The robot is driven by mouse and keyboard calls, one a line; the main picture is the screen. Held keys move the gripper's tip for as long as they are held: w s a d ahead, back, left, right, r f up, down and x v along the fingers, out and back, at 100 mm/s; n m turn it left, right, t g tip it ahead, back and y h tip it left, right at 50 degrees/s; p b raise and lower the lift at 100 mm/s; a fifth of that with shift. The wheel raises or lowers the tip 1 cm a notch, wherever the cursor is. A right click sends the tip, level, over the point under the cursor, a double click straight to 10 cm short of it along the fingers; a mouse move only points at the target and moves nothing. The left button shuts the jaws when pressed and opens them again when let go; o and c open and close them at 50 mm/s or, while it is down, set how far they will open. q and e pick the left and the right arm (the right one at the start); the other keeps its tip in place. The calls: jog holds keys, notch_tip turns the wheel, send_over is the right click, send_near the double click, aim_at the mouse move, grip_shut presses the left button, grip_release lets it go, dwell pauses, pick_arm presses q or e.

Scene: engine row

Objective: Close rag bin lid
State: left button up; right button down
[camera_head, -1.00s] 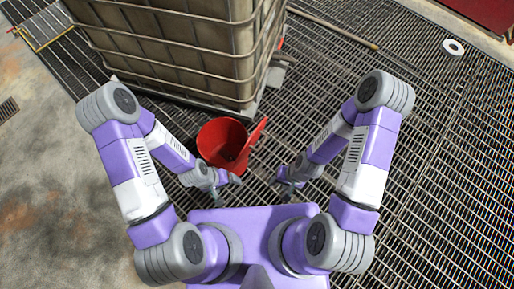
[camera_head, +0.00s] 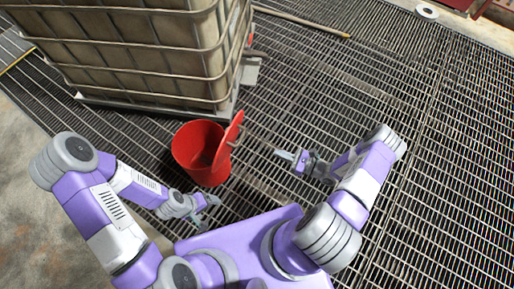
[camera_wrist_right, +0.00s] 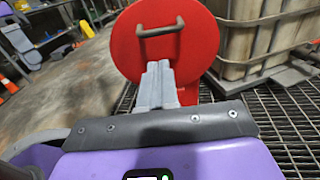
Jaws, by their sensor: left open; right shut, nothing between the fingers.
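The red rag bin (camera_head: 187,146) stands on the grating in front of the caged tank. Its red lid (camera_head: 230,138) stands open, tilted up at the bin's right side. In the right wrist view the round lid (camera_wrist_right: 185,55) faces me, with a grey handle (camera_wrist_right: 161,29) near its top. My right gripper (camera_head: 279,154) is shut and empty, to the right of the lid and apart from it in the head view. In the right wrist view its fingers (camera_wrist_right: 158,70) overlap the lid's lower part. My left gripper (camera_head: 214,202) is open and empty, just in front of the bin.
The caged tank (camera_head: 140,55) stands behind the bin and blocks that side. A long pole (camera_head: 300,22) lies on the grating behind. A white roll (camera_head: 427,11) lies at the far right. The grating to the right is clear.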

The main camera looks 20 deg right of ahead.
aim_at(234, 145)
jog(key=b+x, duration=0.2)
jog(key=x, duration=1.2)
jog(key=shift+s+r, duration=0.1)
